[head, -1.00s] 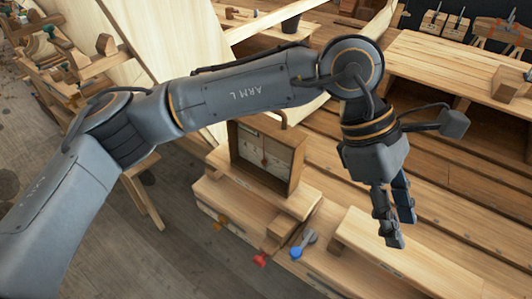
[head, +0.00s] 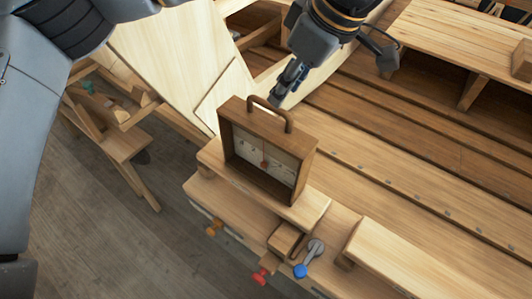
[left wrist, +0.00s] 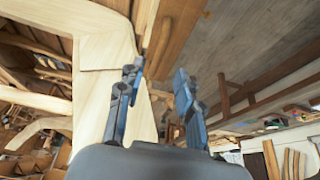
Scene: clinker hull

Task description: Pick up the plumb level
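The plumb level, a dark wooden box frame (head: 225,139) with a pale face and a curved handle on top, stands upright on a wooden ledge in the head view. A small red-brown bob hangs in front of its face. My left gripper (head: 283,88) is above and behind the level's handle in the picture, apart from it. In the left wrist view, the fingers of the left gripper (left wrist: 158,72) are spread with nothing between them. The level does not show in that view. My right gripper is out of view.
The ledge (head: 205,195) carries the level. A pale plank (head: 400,262) lies to the right. A large pale panel (head: 170,60) leans behind, left of the level.

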